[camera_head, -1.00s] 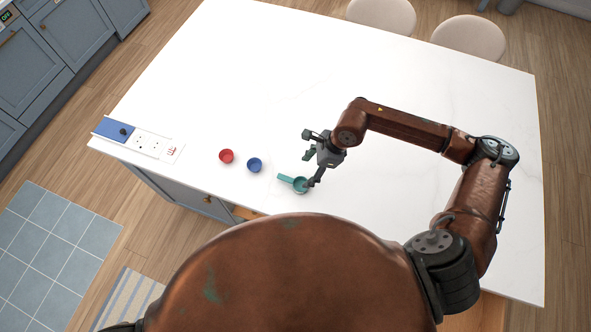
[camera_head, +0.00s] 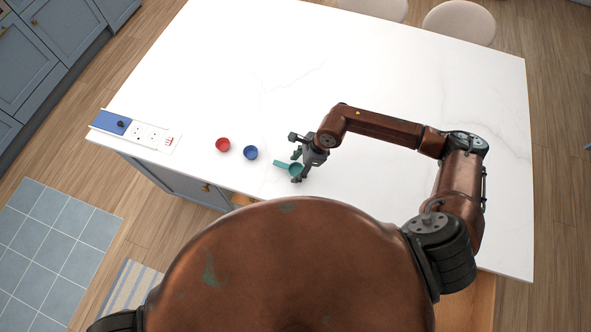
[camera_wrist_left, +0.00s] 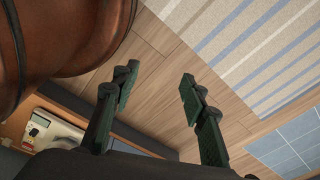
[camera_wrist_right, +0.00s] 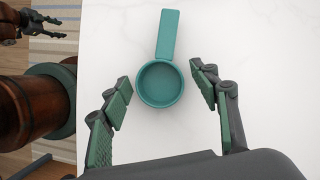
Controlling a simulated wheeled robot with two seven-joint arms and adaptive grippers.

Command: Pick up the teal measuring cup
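The teal measuring cup (camera_head: 295,169) sits on the white counter near its front edge, its handle pointing left in the head view. In the right wrist view the cup (camera_wrist_right: 160,84) lies between and a little beyond the fingertips, its handle pointing away. My right gripper (camera_head: 297,164) is open around the cup's near side, and its fingers (camera_wrist_right: 160,92) show a gap on both sides of the bowl. My left gripper (camera_wrist_left: 155,85) is open and empty over the wooden floor. It is not visible in the head view.
A blue cup (camera_head: 250,153) and a red cup (camera_head: 222,145) stand to the left of the teal cup. A panel with sockets (camera_head: 150,134) lies at the counter's left end. Two stools (camera_head: 459,22) stand behind. The counter's (camera_head: 400,75) back part is clear.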

